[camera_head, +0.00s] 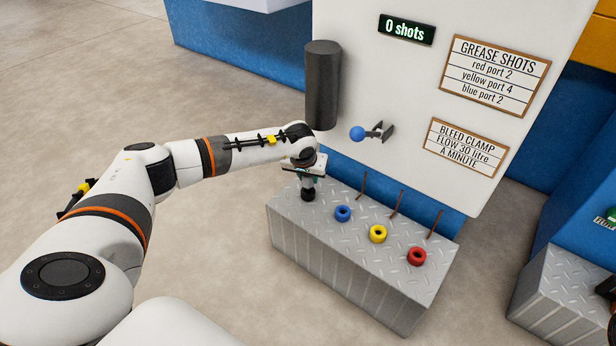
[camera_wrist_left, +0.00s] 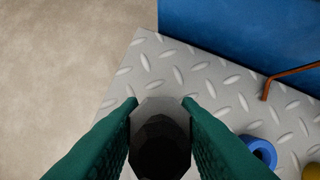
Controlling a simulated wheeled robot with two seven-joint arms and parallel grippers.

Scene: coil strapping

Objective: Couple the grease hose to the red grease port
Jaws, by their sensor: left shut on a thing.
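The red grease port (camera_head: 416,256) is a red ring on top of the grey tread-plate block (camera_head: 350,262), at its right end. My left gripper (camera_head: 309,180) is over the block's left end, left of the blue port (camera_head: 342,213). It is shut on a dark, round-ended piece, seemingly the grease hose end (camera_head: 308,194). In the left wrist view the dark piece (camera_wrist_left: 160,145) sits between the green fingers. No length of hose shows. My right gripper is not clearly in view.
A yellow port (camera_head: 377,233) stands between the blue and red ones. Thin brown pipes (camera_head: 396,203) rise behind them. A white panel carries a dark cylinder (camera_head: 323,85), a blue-knobbed lever (camera_head: 358,133), a "0 shots" display (camera_head: 407,29) and a "GREASE SHOTS" sign (camera_head: 495,75).

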